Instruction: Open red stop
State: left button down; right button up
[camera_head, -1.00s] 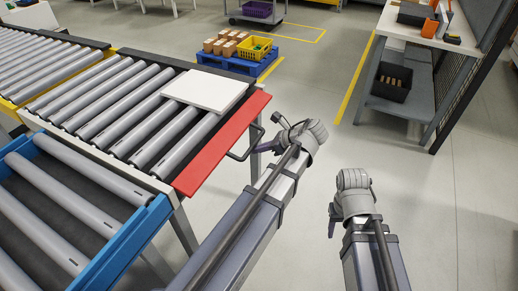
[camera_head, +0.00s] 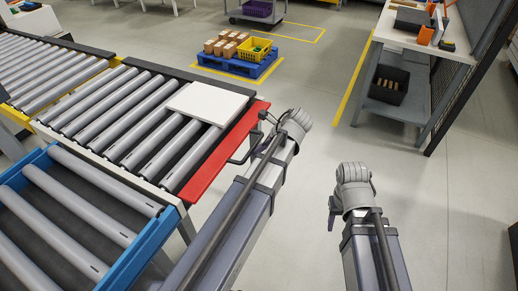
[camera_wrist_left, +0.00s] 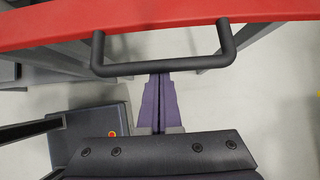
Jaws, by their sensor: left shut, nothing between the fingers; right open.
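The red stop (camera_head: 222,155) is a long flat bar along the right end of the roller conveyor. Its dark handle (camera_head: 239,158) sticks out on the near right side. In the left wrist view the red stop (camera_wrist_left: 160,18) crosses the top, with the U-shaped black handle (camera_wrist_left: 165,68) below it. My left gripper (camera_wrist_left: 158,82) is shut, its purple fingers together at the handle's crossbar with nothing between them. I cannot tell whether they touch it. My right gripper (camera_head: 332,212) hangs open, away from the conveyor.
A white panel (camera_head: 207,103) lies on the rollers beside the stop. A blue-framed roller conveyor (camera_head: 150,240) stands in front at left. A blue pallet (camera_head: 238,66) with boxes is behind. A workbench (camera_head: 400,110) stands at right. The floor between is clear.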

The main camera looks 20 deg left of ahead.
pick_arm(q)
jog(key=shift+a, duration=0.1)
dwell(0.3)
notch_tip(320, 180, down, 4)
jog(key=d+b, duration=0.2)
jog(key=b, duration=0.2)
jog(key=a+r+p+v, duration=0.1)
jog(key=p+v, duration=0.8)
jog(key=v, duration=0.1)
jog(key=shift+a, duration=0.15)
jog(key=shift+s+f, duration=0.1)
jog(key=shift+s, duration=0.05)
